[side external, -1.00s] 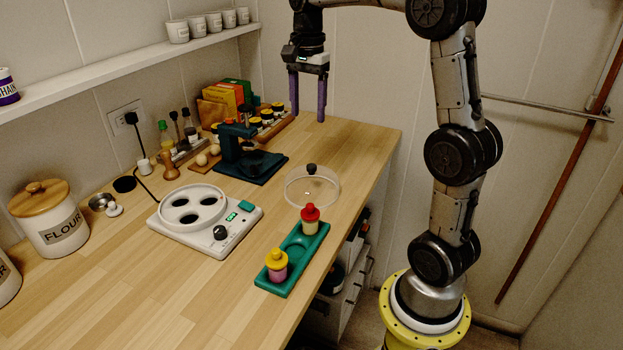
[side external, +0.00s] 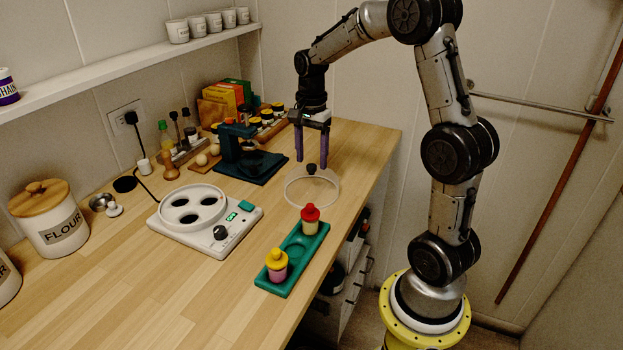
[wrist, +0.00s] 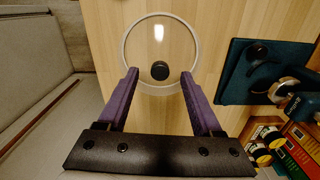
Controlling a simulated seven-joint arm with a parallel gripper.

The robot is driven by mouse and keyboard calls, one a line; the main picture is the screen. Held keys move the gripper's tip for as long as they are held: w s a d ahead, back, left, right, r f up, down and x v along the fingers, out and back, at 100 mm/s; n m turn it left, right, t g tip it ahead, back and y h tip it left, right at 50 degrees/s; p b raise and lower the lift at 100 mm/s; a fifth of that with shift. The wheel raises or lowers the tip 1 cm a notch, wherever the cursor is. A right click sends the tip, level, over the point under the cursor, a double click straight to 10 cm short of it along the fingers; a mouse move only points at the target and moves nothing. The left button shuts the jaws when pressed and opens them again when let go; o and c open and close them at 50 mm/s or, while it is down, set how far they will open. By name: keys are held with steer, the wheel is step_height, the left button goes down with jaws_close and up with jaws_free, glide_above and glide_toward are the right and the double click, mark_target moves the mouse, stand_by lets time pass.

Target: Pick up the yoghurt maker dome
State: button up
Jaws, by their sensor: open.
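The yoghurt maker dome (side external: 299,191) is a clear, round cover with a pale rim and a black knob on top. It lies on the wooden worktop near the front edge. In the wrist view the dome (wrist: 134,44) is ahead of the fingers, with its black knob (wrist: 160,70) just beyond the gap between the fingertips. My gripper (side external: 312,165) has purple fingers pointing down, open and empty, above the dome near its knob. The open fingers also show in the wrist view (wrist: 160,78).
A white yoghurt maker base (side external: 178,232) with several round wells stands left of the dome. A green tray (side external: 271,283) holds two capped jars in front. A dark green stand (side external: 250,174) is behind left. Bare worktop (side external: 120,280) lies front left.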

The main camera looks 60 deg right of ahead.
steer(key=shift+f, duration=0.85)
steer(key=shift+c, duration=0.2)
jaws_close()
steer(key=shift+r, duration=0.1)
stand_by(0.5)
